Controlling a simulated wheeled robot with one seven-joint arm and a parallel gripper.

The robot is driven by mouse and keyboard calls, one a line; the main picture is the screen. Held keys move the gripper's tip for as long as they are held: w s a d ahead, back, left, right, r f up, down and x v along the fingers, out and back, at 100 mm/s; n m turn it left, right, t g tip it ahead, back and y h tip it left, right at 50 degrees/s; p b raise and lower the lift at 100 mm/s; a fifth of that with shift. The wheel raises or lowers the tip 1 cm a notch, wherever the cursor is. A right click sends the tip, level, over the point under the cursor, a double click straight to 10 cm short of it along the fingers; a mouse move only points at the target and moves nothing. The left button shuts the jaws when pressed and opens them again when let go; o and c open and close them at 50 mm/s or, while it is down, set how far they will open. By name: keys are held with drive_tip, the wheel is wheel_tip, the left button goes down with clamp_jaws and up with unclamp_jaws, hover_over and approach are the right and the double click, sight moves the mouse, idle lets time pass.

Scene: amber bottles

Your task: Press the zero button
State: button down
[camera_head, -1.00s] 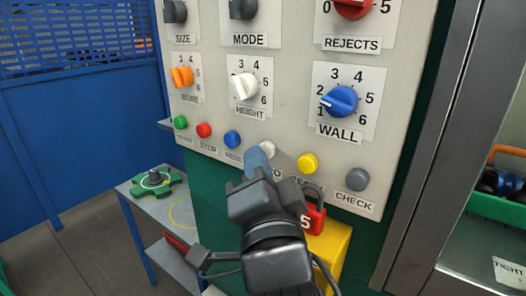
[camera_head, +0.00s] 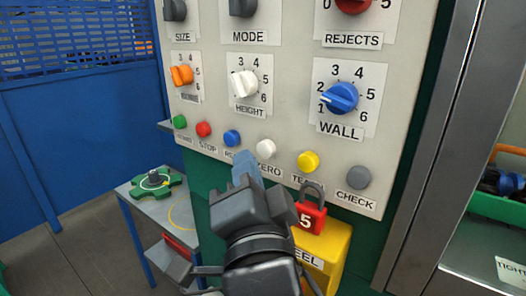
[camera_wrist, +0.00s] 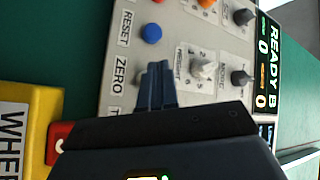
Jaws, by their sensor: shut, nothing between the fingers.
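The zero button is a white round button (camera_head: 265,147) in the bottom row of the grey panel, above the ZERO label (camera_head: 269,172). In the head view it stands in full view between the blue and yellow buttons. My gripper (camera_head: 247,164) is shut and empty, its blue-grey fingertips just left of and below the white button. In the wrist view the fingertips (camera_wrist: 158,84) lie beside the ZERO label (camera_wrist: 119,76) and hide most of the white button. I cannot tell how far the fingertips are from the panel face.
The blue button (camera_head: 232,138) is close above-left of the fingertips; the yellow button (camera_head: 308,161) is to the right. A red padlock (camera_head: 311,211) and a yellow box (camera_head: 328,245) stand below the panel, close to my gripper's right. Dials fill the panel above.

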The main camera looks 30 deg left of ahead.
drive_tip(key=s+b, duration=0.1)
drive_tip(key=s, duration=0.3)
drive_tip(key=shift+s+a, duration=0.15)
drive_tip(key=shift+f, duration=0.1)
idle(0.8)
